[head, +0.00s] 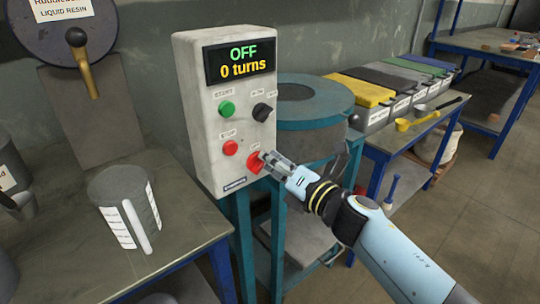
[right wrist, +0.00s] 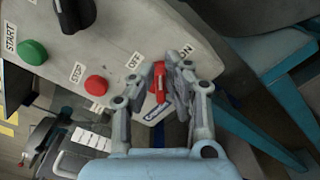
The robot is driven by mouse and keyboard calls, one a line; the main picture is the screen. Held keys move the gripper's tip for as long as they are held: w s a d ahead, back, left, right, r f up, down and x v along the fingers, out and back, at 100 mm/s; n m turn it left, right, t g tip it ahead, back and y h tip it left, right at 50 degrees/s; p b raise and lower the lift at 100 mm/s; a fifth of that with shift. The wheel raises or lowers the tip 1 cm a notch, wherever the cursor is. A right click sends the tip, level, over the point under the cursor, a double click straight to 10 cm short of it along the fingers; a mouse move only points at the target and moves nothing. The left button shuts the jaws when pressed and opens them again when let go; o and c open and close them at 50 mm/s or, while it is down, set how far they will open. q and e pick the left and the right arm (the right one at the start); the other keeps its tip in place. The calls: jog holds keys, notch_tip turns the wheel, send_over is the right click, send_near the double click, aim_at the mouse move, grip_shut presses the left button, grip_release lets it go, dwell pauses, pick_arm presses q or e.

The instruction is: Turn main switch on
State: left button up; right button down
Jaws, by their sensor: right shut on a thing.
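The control box (head: 206,132) is light grey and stands upright. Its display (head: 240,61) reads "OFF" and "0 turns". The red main switch (head: 254,162) is a rotary knob at the lower right of the box. In the right wrist view the red knob (right wrist: 159,82) lies between labels "OFF" and "ON". My right gripper (head: 266,161) is shut on this knob; its fingers (right wrist: 160,88) hold it from both sides and hide part of it. My left gripper is not in view.
The box also carries a green start button (head: 227,109), a red stop button (head: 230,148) and a black knob (head: 262,112). A teal round machine (head: 311,101) stands right behind it.

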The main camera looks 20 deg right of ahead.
jog(key=shift+d+f+m+p, duration=0.1)
jog(key=shift+f+m+p, duration=0.25)
jog(key=shift+m, duration=1)
jog(key=shift+d+f+m+p, duration=0.1)
jog(key=shift+m+p, duration=0.45)
jog(key=shift+m, duration=0.75)
jog(key=shift+d+f+m+p, duration=0.1)
jog(key=shift+f+m+p, duration=0.25)
jog(key=shift+m, duration=1)
jog(key=c, duration=1.4)
grip_release()
jog(key=shift+r, duration=0.1)
jog(key=shift+o, duration=0.2)
jog(key=v, duration=1.2)
